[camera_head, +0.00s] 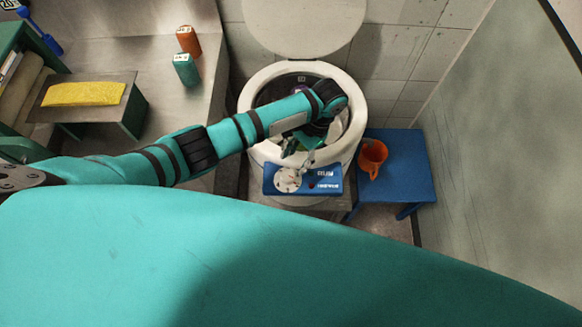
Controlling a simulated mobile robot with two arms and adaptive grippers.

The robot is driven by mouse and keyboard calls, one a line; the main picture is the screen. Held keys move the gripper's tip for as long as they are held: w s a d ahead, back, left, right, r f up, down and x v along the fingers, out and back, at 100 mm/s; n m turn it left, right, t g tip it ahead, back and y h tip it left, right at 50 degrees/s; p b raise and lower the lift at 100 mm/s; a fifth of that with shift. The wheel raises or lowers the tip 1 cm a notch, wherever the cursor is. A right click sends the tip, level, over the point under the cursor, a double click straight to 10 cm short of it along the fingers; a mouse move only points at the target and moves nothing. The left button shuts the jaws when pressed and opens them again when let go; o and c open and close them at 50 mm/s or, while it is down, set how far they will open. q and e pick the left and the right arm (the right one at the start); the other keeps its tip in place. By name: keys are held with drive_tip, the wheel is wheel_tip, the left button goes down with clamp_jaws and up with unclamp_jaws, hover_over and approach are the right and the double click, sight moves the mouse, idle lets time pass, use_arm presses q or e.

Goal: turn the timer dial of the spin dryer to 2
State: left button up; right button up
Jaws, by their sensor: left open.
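The spin dryer (252,95) is a white round tub with its white lid (300,22) raised at the back. A blue control panel (328,186) with white lettering is on its front. The pale round timer dial (287,181) is on the left part of the panel; its marks are too small to read. My left arm comes in from the left across the tub. My left gripper (303,162) points down, open, just above and behind the dial. I cannot tell whether a finger touches the dial. My right gripper is not in view.
A blue stool (408,160) with an orange jug (372,158) stands right of the dryer. A yellow cloth (84,93) lies on a low bench. A grey wall is at right.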

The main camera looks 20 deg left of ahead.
use_arm(q)
drive_tip(key=v, duration=0.5)
idle(0.4)
